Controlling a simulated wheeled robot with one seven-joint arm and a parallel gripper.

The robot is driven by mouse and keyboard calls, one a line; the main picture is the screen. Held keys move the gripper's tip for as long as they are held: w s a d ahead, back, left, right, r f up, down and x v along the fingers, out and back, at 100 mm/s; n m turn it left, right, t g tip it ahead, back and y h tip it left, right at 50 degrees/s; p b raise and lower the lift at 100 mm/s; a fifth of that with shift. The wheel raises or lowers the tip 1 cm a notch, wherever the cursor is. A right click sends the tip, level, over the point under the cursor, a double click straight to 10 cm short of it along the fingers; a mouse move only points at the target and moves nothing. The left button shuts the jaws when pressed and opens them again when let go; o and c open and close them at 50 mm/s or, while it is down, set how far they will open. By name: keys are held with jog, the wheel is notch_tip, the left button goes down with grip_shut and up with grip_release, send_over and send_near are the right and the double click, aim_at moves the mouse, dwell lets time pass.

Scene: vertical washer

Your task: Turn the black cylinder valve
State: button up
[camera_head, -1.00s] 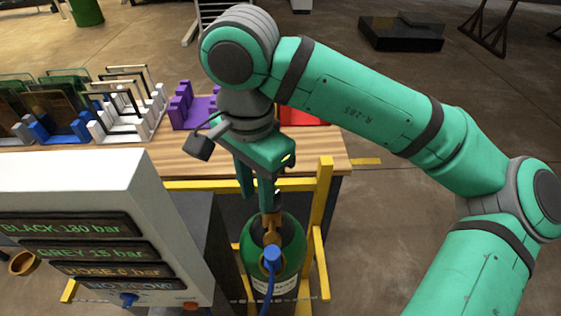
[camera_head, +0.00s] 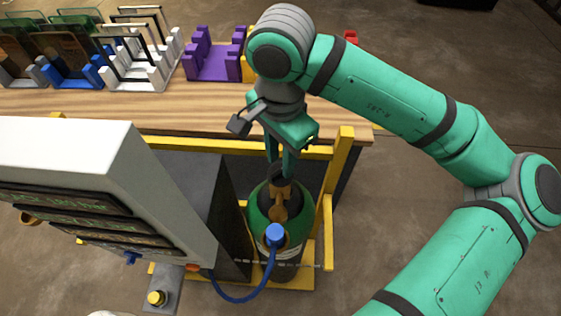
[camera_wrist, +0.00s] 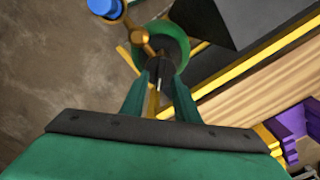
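The gas cylinder (camera_head: 258,212) has a green shoulder and a darker body, and stands in a yellow frame. Its black valve (camera_head: 277,172) is at the top, partly hidden by my fingers. A bronze fitting with a blue cap (camera_head: 275,235) is on the near side. My gripper (camera_head: 281,170) points down over the valve. In the wrist view, my fingertips (camera_wrist: 163,76) stand on either side of a dark part at the cylinder's top. I cannot tell if they press on it. The blue cap also shows in the wrist view (camera_wrist: 104,8).
A white display cabinet (camera_head: 65,165) stands at left, close to the cylinder. A blue hose (camera_head: 240,298) runs from the cap toward it. Yellow frame bars (camera_head: 328,190) flank the cylinder. Behind is a wooden table (camera_head: 190,115) with a purple rack (camera_head: 213,62) and other racks.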

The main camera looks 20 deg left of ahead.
aim_at(281, 172)
jog(key=shift+f, duration=1.25)
jog(key=shift+c, duration=0.7)
grip_shut()
